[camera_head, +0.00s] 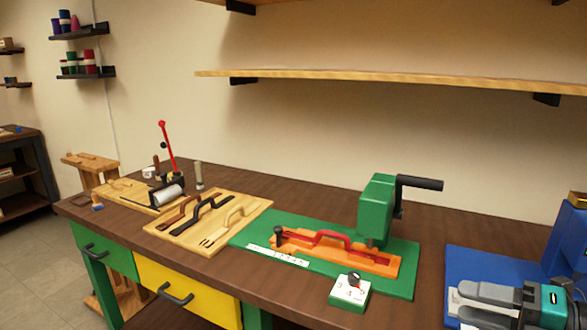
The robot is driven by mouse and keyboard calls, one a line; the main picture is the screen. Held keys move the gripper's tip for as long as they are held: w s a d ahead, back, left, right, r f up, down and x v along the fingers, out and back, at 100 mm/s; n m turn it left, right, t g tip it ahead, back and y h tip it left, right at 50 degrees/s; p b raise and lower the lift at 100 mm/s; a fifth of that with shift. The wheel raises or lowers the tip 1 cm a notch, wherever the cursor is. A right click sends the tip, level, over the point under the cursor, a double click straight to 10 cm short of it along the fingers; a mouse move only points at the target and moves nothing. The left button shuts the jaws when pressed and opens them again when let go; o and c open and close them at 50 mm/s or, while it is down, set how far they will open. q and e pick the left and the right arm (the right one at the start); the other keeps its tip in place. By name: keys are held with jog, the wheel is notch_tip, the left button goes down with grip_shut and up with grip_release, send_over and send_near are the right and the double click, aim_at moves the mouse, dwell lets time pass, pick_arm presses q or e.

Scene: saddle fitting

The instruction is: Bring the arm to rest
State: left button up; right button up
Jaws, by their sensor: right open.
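My right gripper (457,300) is at the lower right in the head view. Its two grey fingers point left and stand apart, with a pale strip showing between them and nothing clearly held. It is over or in front of a blue mat or tray (465,258) at the table's right end; I cannot tell whether it touches it. The gripper's body is partly cut off by the frame's edge. My left gripper does not show.
A green press (377,205) with a black handle stands on a green board (405,285) with an orange fixture (385,266) holding a red strap-like part (318,236). A white control box (349,291) is in front. A wooden board (180,243) with straps lies left. A shelf (400,82) hangs above.

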notch_tip(320, 180, down, 10)
jog(key=s+m+t+h, duration=0.1)
jog(key=m+t+h, duration=0.4)
jog(key=m, duration=0.7)
jog(key=s+a+f+m+g+h, duration=0.2)
jog(key=s+a+f+m, duration=0.3)
jog(key=f+m, duration=0.3)
jog(key=s+a+f+m+g+h, duration=0.2)
jog(key=s+a+f+m+h, duration=0.1)
jog(key=s+a+f+m, duration=0.2)
notch_tip(320, 180, down, 4)
jog(key=a+m, duration=0.2)
jog(key=m, duration=0.1)
jog(key=shift+s+a, duration=0.2)
